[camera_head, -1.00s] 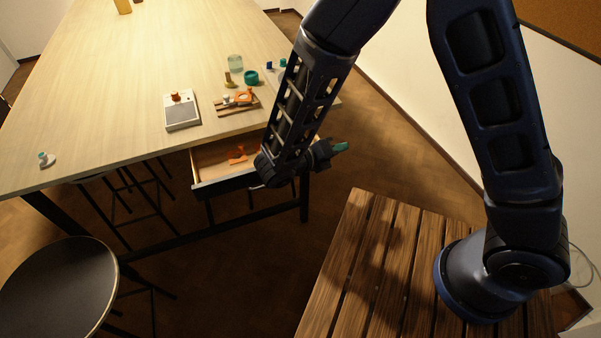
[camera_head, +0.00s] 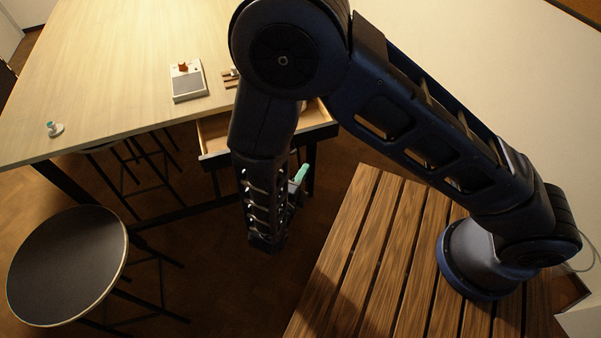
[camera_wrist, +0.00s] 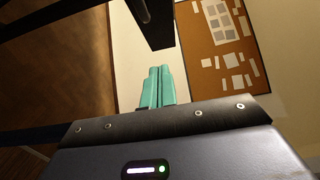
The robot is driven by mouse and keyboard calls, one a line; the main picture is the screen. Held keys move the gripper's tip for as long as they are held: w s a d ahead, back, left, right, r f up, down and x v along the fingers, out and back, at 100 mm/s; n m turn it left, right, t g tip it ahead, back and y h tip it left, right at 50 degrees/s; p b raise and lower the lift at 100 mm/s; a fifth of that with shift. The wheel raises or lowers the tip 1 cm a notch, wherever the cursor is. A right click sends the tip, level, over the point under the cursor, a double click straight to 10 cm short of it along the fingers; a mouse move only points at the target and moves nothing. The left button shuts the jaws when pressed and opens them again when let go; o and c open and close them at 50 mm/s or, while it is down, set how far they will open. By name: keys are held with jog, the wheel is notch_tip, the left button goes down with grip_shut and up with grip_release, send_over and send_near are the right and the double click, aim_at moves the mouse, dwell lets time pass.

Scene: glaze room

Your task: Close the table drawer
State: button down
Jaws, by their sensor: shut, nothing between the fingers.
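The table drawer (camera_head: 213,142) stands open in the head view, pulled out from under the near edge of the pale wooden table (camera_head: 120,85). My arm hides the middle of its front and much of its inside. My gripper (camera_head: 302,172) shows by its teal fingers, below the right end of the drawer front in the picture. I cannot tell its distance from the drawer, and I see no contact. In the wrist view the teal fingers (camera_wrist: 157,86) are together with nothing between them. The drawer cannot be made out for sure there.
A white device with a grey pad (camera_head: 188,82) and a small knob-like item (camera_head: 54,129) lie on the table. A round dark stool (camera_head: 67,265) stands at the lower left. A slatted wooden surface (camera_head: 375,270) lies right. The wrist view shows a pinboard (camera_wrist: 215,45) and dark bars.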

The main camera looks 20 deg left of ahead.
send_near(313, 137)
jog(key=w+d, duration=0.3)
jog(key=shift+w+a+f, duration=0.1)
jog(key=shift+w+a, duration=1.35)
jog(key=shift+a, duration=0.05)
